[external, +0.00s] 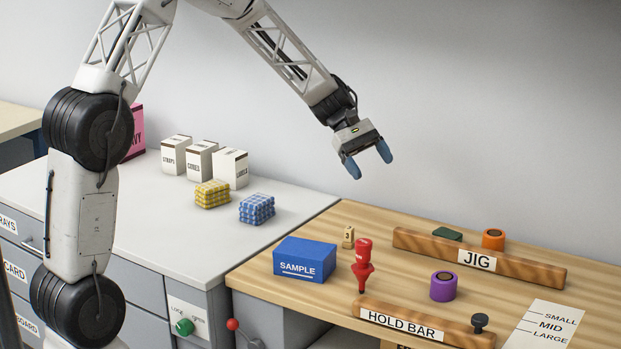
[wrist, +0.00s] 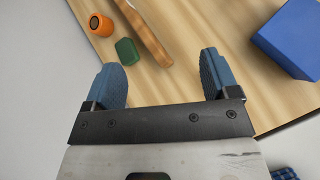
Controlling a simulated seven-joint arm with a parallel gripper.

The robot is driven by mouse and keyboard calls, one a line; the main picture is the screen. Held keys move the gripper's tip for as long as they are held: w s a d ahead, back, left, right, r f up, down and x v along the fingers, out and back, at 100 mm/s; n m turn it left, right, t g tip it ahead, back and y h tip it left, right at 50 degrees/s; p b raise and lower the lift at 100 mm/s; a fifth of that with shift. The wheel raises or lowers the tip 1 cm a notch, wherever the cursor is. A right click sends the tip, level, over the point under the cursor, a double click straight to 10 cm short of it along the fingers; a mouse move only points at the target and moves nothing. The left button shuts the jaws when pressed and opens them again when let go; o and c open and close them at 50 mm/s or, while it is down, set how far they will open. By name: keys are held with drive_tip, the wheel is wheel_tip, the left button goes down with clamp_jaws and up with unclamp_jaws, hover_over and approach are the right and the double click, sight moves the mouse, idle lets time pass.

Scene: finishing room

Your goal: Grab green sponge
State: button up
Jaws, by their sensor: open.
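The green sponge (external: 447,234) lies on the wooden bench top, behind the wooden bar marked JIG (external: 478,261) and left of an orange roll (external: 493,239). In the wrist view the sponge (wrist: 127,51) shows just beyond the left fingertip, with the orange roll (wrist: 101,25) past it and the bar (wrist: 145,32) beside it. My gripper (external: 369,165) is open and empty, high above the bench and up to the left of the sponge. Its two blue fingers (wrist: 162,82) are spread wide in the wrist view.
A blue SAMPLE box (external: 304,260), a red pointed tool (external: 363,267), a purple roll (external: 443,286) and the HOLD BAR (external: 425,325) stand on the bench. A wooden block marked 3 (external: 348,237) is near the blue box. Boxes and checkered bundles sit on the grey counter (external: 130,215).

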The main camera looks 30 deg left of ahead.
sight(444, 232)
drive_tip(key=w+d+f+n+h, duration=0.1)
drive_tip(key=w+d+f, duration=0.1)
drive_tip(key=w+f, duration=0.2)
drive_tip(key=w+d+f+n+h, duration=0.1)
drive_tip(key=w+d+f+n, duration=0.1)
drive_tip(key=f, duration=0.4)
drive_tip(key=w+d+f+n+h, duration=0.2)
drive_tip(key=w+d+f, duration=0.2)
drive_tip(key=w, duration=0.3)
drive_tip(key=shift+d+f, duration=0.1)
drive_tip(key=shift+f, duration=0.8)
drive_tip(key=shift+x, duration=1.25)
drive_tip(key=shift+d, duration=0.1)
drive_tip(key=shift+x, duration=2.5)
drive_tip(key=shift+c, duration=0.3)
drive_tip(key=c, duration=0.9)
